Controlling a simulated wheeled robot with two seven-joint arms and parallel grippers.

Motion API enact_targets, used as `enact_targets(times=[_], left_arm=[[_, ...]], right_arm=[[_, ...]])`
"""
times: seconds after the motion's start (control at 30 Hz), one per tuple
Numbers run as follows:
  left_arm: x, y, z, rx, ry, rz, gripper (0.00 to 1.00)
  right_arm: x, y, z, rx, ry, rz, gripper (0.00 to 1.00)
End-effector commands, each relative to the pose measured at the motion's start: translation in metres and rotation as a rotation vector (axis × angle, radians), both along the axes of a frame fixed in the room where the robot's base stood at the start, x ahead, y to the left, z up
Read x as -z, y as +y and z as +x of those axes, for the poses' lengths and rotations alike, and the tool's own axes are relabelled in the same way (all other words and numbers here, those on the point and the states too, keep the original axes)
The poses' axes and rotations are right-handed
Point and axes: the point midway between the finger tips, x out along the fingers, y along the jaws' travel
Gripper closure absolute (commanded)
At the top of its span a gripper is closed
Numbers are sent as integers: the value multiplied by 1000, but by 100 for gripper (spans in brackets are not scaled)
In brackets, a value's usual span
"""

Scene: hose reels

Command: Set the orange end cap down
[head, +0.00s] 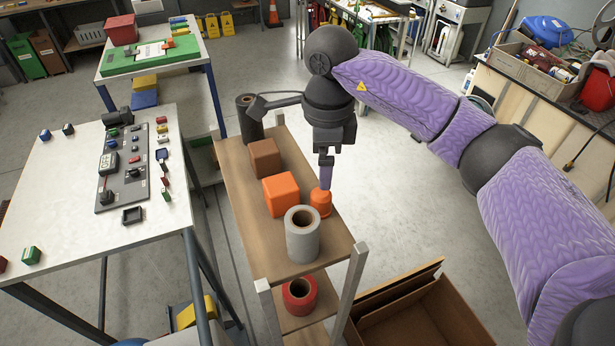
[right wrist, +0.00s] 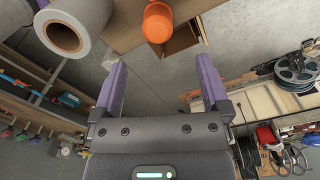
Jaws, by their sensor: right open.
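The orange end cap (head: 321,203) is on the wooden shelf top (head: 240,190), near its right edge, between the orange block and the grey roll. In the right wrist view the cap (right wrist: 158,22) lies past the fingertips, roughly midway between them. My right gripper (head: 326,182) points down just above the cap; in the wrist view its two purple fingers (right wrist: 160,66) are spread with nothing between them. Whether a finger touches the cap I cannot tell. My left gripper is not in view.
An orange block (head: 281,194), a brown block (head: 265,159), a grey roll (head: 302,238) and a black roll (head: 248,120) stand on the shelf top. A red roll (head: 299,296) is on the lower shelf. An open cardboard box (head: 425,315) stands on the floor at right.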

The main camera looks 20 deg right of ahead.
Motion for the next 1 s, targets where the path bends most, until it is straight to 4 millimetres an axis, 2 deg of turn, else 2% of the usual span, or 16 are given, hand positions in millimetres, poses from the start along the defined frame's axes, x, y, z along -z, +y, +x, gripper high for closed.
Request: enact_targets(times=[0.07,0.2,0.37,0.53,0.63,0.8,0.83,1.0], left_arm=[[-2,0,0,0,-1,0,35],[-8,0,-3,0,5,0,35],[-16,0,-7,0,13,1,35],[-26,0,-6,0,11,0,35],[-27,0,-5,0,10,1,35],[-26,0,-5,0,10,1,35],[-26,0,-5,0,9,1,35],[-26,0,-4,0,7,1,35]], right_arm=[[4,-1,0,2,3,-5,4],[31,-1,-1,2,7,-6,4],[54,1,0,2,6,-5,4],[89,3,2,2,5,-4,4],[98,3,2,1,2,-5,4],[100,3,2,1,1,-5,4],[100,3,2,1,1,-5,6],[99,3,2,1,1,-5,42]])
